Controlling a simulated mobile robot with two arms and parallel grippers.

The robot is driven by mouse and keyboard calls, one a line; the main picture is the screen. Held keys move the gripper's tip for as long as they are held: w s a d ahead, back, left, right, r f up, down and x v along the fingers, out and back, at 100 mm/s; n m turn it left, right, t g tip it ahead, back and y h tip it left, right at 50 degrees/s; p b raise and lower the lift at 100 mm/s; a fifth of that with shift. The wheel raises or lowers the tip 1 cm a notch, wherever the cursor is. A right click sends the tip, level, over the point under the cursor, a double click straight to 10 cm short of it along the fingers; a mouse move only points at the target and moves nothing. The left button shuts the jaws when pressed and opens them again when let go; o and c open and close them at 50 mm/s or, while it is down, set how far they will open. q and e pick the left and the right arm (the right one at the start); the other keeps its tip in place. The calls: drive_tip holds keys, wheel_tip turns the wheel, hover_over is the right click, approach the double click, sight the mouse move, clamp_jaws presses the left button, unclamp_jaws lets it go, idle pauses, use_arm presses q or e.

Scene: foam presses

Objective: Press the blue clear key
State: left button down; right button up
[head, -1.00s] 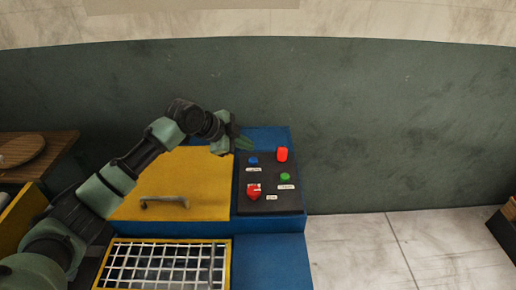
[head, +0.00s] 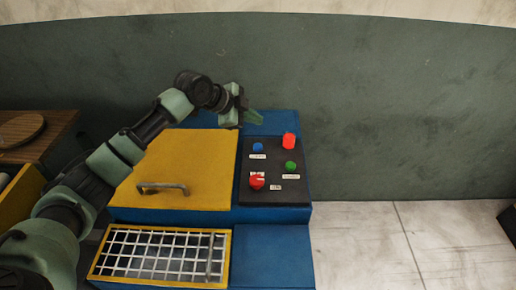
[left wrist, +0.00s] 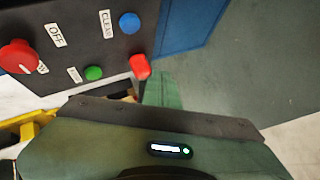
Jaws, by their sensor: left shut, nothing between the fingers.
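The blue clear key (head: 258,147) is a small round button at the upper left of the dark control panel (head: 268,196). It also shows in the left wrist view (left wrist: 129,23), beside a white label reading CLEAR (left wrist: 106,24). My left gripper (head: 256,117) is shut and empty. In the head view it appears above the panel's back edge, beyond the blue key and apart from it. Its green fingers (left wrist: 163,90) show in the left wrist view, near a red button and below the blue key in the picture. My right gripper is not in view.
The panel also carries a red button (head: 290,141), a green button (head: 291,166) and a large red knob (head: 257,181). A yellow lid (head: 180,165) with a handle lies to the left. A white grid (head: 160,255) is in front.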

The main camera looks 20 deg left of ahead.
use_arm(q)
drive_tip(key=b, duration=0.4)
hover_over(255, 147)
wheel_tip(255, 147, down, 6)
drive_tip(key=shift+r, duration=0.25)
drive_tip(key=shift+f+b, duration=0.4)
drive_tip(key=shift+f, duration=0.4)
idle(0.7)
drive_tip(key=shift+f, duration=0.15)
drive_tip(key=shift+f, duration=0.3)
drive_tip(key=shift+f, duration=0.55)
idle(0.8)
drive_tip(key=shift+r+p, duration=0.7)
drive_tip(key=shift+r, duration=0.3)
